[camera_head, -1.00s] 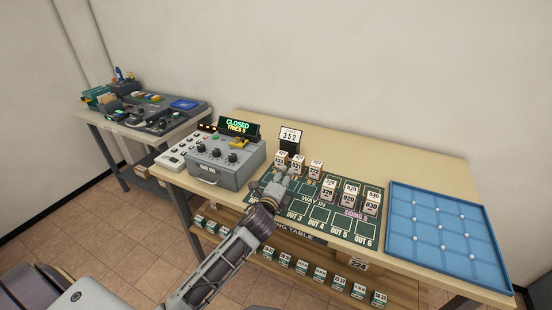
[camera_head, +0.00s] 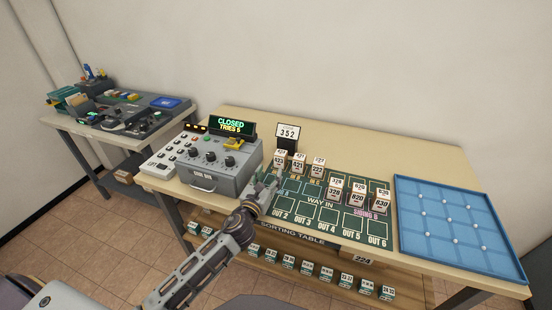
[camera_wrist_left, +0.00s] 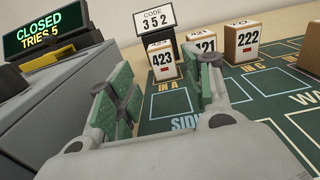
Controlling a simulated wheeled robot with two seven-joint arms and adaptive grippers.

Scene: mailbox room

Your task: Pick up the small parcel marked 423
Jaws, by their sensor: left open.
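The fingers look apart from the parcel, though the exact gap is hard to tell. My right gripper does not show.
Parcels 421 (camera_head: 298,167) and 222 (camera_head: 318,168) stand right of 423. A code sign reading 352 (camera_head: 288,133) stands behind. A grey control box (camera_head: 215,165) lies close on the left. Several more parcels and a blue tray (camera_head: 410,225) are to the right.

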